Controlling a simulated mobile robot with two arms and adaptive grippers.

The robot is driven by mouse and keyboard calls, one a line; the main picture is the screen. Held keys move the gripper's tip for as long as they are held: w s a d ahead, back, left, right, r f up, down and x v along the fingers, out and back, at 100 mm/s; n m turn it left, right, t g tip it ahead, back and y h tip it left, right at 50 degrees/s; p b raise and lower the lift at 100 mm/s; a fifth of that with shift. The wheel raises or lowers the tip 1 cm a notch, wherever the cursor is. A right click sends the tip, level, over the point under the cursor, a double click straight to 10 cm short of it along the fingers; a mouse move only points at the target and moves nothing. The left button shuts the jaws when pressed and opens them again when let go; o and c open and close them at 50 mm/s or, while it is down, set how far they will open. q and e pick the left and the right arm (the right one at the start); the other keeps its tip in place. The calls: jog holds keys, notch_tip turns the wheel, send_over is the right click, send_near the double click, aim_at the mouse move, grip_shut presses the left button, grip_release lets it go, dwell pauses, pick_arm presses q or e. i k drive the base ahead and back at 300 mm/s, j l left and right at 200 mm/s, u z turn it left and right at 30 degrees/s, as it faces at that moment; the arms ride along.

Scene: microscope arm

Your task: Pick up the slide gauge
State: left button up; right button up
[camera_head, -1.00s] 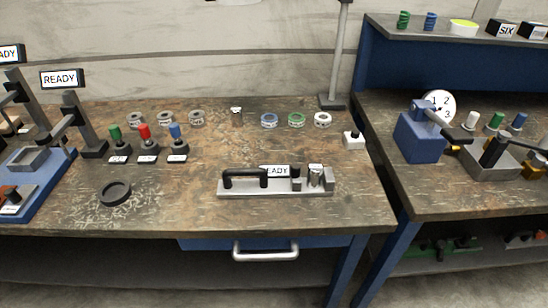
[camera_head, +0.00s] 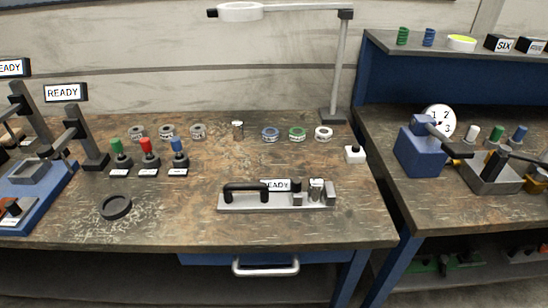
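A grey metal fixture (camera_head: 278,201) with a black bridge handle (camera_head: 245,188) lies near the front edge of the workbench, right of centre. A small metal cylinder (camera_head: 238,130) stands farther back on the bench. Neither of my grippers shows in the head view.
Stamps with green, red and blue handles (camera_head: 148,155) stand at the left, with a black ring (camera_head: 115,207) in front. Several rings (camera_head: 270,134) line the back. A lamp post (camera_head: 338,80) stands at the back right. A second bench with a blue device (camera_head: 419,150) is at right.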

aim_at(265, 201)
jog(key=i+j+z, duration=0.25)
jog(key=j, duration=0.15)
jog(key=j+z, duration=0.5)
jog(key=j, duration=0.3)
jog(key=k, duration=0.45)
